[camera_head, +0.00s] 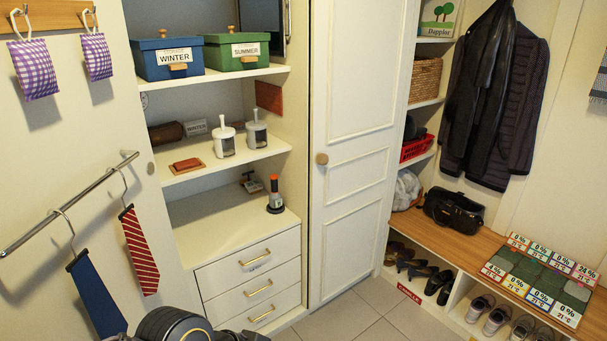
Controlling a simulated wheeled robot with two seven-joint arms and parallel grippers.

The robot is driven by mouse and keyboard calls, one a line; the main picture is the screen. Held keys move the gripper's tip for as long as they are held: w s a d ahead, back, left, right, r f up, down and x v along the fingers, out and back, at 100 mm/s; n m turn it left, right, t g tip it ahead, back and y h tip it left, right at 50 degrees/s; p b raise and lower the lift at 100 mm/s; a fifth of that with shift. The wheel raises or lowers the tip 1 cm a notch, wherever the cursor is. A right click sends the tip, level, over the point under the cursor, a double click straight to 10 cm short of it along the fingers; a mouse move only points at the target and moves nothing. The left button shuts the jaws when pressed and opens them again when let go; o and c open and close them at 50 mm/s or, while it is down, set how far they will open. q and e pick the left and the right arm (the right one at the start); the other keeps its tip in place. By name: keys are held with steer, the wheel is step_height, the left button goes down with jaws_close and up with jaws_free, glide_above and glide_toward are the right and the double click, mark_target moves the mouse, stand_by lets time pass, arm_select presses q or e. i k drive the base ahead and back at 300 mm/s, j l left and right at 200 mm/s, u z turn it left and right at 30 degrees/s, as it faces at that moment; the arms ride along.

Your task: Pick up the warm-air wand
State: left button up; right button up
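A small upright tool with a dark shaft, an orange-red band and a dark round base (275,195) stands on the white top of the drawer unit, near its right front corner. It looks like the warm-air wand, but no label can be read on it. Nothing touches it. A dark rounded part of mine shows at the bottom edge, below and left of the drawers. No gripper fingers can be made out in this view.
The drawer top (215,222) is mostly bare, with a small metal-and-wood item (250,184) behind the tool. A shelf above holds two white-and-grey canisters and a brush. A closed door (355,150) stands to the right. Hanging ties (138,250) are at left.

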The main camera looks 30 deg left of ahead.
mark_target(276, 202)
steer(key=i+j+u, duration=0.2)
steer(key=i+u, duration=1.1)
steer(key=i+j+u, duration=0.1)
steer(key=i, duration=0.25)
steer(key=i+j+u, duration=0.1)
steer(key=i, duration=0.3)
steer(key=i+l, duration=0.3)
steer(key=i, duration=0.15)
